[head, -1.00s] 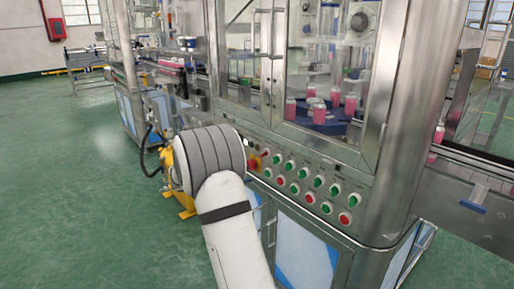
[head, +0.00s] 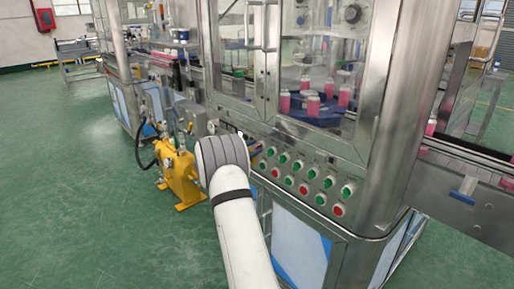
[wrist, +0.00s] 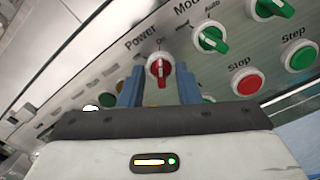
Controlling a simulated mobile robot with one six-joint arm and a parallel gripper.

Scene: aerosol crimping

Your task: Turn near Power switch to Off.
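The Power switch (wrist: 159,68) is a red rotary knob on the metal panel, under the label "Power", in the wrist view. Its light grip bar stands close to upright in the picture, with a small label that seems to read "On" above it. My gripper (wrist: 160,72) is open, its two blue fingers reaching toward the panel on the left and right of the knob. Gaps show between knob and fingers, and I cannot tell how deep the fingertips reach. In the head view my arm hides the gripper and this switch.
Right of the switch are a green Mode knob (wrist: 209,39), a red Stop button (wrist: 247,82) and a green Step button (wrist: 299,56). The panel's button rows (head: 304,188) continue to the right. A yellow pump (head: 178,172) stands on the floor left of my arm.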

